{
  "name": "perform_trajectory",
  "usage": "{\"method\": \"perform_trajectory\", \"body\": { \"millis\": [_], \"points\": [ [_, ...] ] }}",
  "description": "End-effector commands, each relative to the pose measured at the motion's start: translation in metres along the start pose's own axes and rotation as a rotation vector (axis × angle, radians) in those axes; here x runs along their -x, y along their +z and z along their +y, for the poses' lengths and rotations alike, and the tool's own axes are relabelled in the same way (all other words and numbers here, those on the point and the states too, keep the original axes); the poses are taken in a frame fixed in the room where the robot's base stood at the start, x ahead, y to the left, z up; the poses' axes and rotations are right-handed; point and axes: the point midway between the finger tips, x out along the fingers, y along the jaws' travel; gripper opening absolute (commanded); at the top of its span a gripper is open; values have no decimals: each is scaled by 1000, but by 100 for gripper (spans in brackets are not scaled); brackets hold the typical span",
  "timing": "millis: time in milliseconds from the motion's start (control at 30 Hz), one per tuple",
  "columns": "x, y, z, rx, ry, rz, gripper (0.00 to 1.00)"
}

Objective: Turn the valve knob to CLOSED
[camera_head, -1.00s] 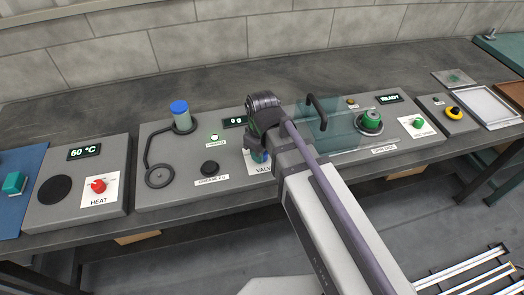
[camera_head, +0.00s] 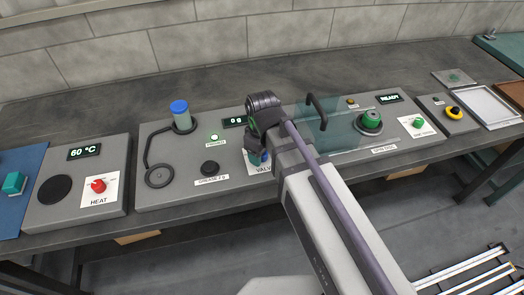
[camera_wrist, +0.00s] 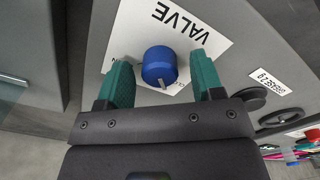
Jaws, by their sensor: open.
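The blue valve knob (camera_wrist: 159,66) sits on a white plate marked VALVE (camera_wrist: 205,38) in the wrist view. A pale pointer mark shows on its side nearest my gripper. The small lettering by it is mostly hidden, so I cannot read the setting. My gripper (camera_wrist: 161,72) is open, with one green finger on each side of the knob and a visible gap on both sides. In the head view, my gripper (camera_head: 257,148) is over the valve and hides most of the knob; part of the VALVE plate (camera_head: 262,169) shows below.
Left of the valve are a black button (camera_head: 210,168) and a blue-capped bottle (camera_head: 181,114). A display (camera_head: 235,122) is behind my gripper.

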Motion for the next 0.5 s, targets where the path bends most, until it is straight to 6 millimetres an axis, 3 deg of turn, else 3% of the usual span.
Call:
{"method": "perform_trajectory", "body": {
  "millis": [267, 500],
  "points": [
    [13, 0, 0, 0, 0, 0, 61],
    [69, 0, 0, 0, 0, 0, 61]
  ]
}}
